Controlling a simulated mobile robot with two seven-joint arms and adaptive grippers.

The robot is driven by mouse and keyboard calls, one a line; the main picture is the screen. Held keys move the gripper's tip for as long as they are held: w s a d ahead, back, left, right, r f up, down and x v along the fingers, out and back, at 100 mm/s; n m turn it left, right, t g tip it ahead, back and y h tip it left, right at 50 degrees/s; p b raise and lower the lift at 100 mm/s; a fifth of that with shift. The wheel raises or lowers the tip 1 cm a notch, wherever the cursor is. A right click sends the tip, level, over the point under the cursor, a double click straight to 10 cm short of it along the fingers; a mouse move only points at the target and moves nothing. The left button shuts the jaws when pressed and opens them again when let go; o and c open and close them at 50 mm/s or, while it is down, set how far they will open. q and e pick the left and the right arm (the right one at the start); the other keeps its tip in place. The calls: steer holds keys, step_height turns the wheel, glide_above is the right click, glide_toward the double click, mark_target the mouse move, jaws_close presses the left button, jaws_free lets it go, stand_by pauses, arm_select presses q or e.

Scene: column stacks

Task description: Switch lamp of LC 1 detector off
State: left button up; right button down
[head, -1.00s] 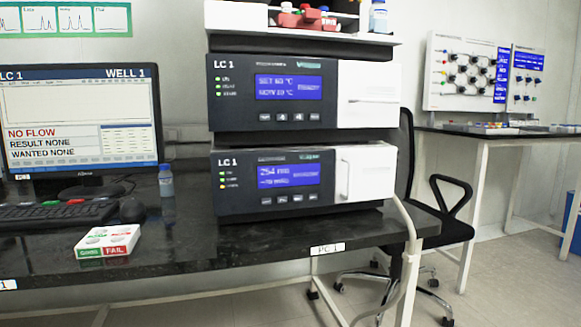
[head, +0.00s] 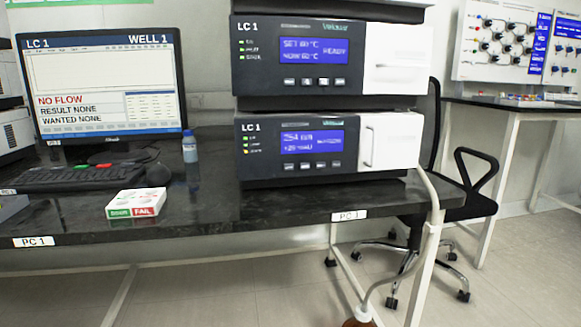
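The LC 1 detector appears to be the lower module (head: 300,172) of the stack on the black bench. Its blue screen (head: 291,145) is lit, with a wavelength-like reading on the first line, too blurred to read surely. Small status lights (head: 246,145) sit left of the screen, green above and a yellowish one at the bottom. A row of small buttons (head: 311,165) runs under the screen. The upper LC 1 module (head: 330,82) shows a set temperature and READY. Neither of my grippers shows in the head view.
A monitor (head: 100,82) labelled LC 1, WELL 1 reads NO FLOW, above a keyboard (head: 78,178). A black chair (head: 470,190) is at the right.

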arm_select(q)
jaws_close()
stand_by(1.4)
